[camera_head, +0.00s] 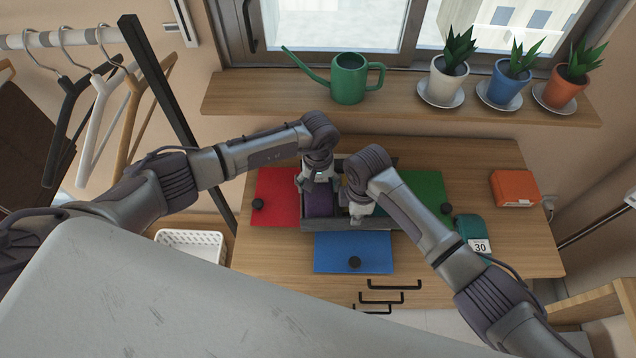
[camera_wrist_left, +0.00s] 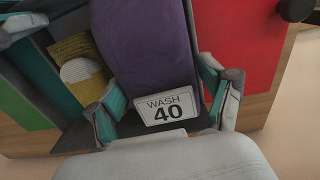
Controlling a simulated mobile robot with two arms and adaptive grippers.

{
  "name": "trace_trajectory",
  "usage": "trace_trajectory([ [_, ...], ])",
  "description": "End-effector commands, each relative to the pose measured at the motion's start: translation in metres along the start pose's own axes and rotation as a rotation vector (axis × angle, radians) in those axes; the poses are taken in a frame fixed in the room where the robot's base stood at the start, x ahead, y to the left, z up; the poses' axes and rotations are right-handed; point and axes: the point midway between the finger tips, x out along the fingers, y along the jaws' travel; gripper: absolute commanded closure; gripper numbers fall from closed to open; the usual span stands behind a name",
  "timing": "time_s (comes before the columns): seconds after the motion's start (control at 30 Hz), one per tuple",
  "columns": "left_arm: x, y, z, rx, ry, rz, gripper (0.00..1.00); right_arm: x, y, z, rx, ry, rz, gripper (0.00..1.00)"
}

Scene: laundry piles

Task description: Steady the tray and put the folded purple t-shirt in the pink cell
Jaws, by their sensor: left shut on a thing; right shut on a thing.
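The folded purple t-shirt (camera_head: 319,204) is an upright bundle at the left part of the dark grey tray (camera_head: 335,224). My left gripper (camera_head: 318,184) comes down over it and is shut on it. In the left wrist view the t-shirt (camera_wrist_left: 143,45) lies between the two fingers, with a "WASH 40" label (camera_wrist_left: 167,107) on it. My right gripper (camera_head: 359,213) is shut at the tray's near side, apparently on its wall; the contact is hidden. I cannot make out the pink cell or whether the t-shirt rests on the tray floor.
A yellow item (camera_wrist_left: 80,60) lies in the tray beside the t-shirt. Red (camera_head: 277,195), blue (camera_head: 352,252) and green (camera_head: 427,194) panels with black knobs surround the tray. A teal bundle labelled 30 (camera_head: 474,232) and an orange one (camera_head: 515,187) lie right.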

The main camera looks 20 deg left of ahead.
Motion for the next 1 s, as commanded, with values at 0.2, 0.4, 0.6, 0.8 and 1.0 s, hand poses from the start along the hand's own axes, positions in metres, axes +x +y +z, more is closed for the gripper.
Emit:
trace_trajectory([
  [0.2,0.004,0.0,0.0,0.0,0.0,0.0,0.6,0.0,0.0,0.0,0.0,0.0,0.0,1.0],
  [0.4,0.008,0.0,0.0,0.0,0.0,0.001,0.6,0.0,0.0,0.0,0.0,0.0,0.0,1.0],
  [0.6,0.012,0.0,0.0,0.0,0.0,0.001,0.6,0.0,0.0,0.0,0.0,0.0,0.0,1.0],
  [0.8,0.016,0.001,0.0,0.0,0.0,0.0,0.6,0.0,0.0,0.0,0.0,0.0,0.0,1.0],
  [1.0,0.02,0.0,0.0,-0.001,0.0,0.001,0.6,0.0,0.0,0.0,0.0,0.0,0.0,1.0],
])
